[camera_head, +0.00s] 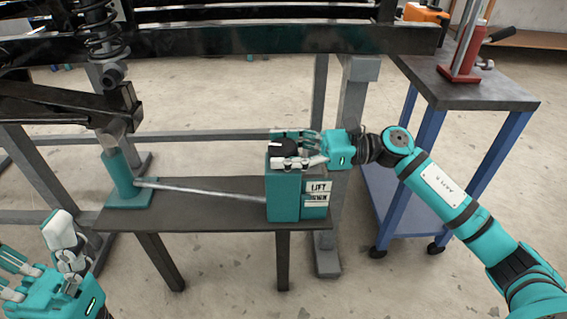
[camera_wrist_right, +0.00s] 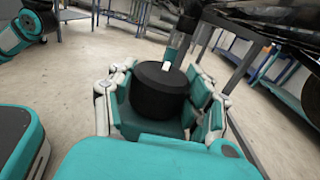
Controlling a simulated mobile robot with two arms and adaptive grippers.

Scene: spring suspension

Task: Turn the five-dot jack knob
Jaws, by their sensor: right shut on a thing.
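The black round knob (camera_head: 284,146) sits on top of a teal control box (camera_head: 284,198) with LIFT and DOWN labels on its right side. My right gripper (camera_head: 288,150) is shut on the knob, with its fingers on both sides of it. In the right wrist view the knob (camera_wrist_right: 158,92) stands between the fingers, with a white mark at its far edge. I cannot make out any dots. A teal jack (camera_head: 121,180) stands at the left end of the bench, joined to the box by a grey rod (camera_head: 210,191). My left gripper (camera_head: 38,250) is open and empty at lower left.
The dark bench (camera_head: 185,220) carries the box and jack. A spring and strut (camera_head: 97,30) and a dark beam (camera_head: 230,40) are above and behind. A blue-legged cart (camera_head: 470,92) with a red tool stands at the right. The floor in front is clear.

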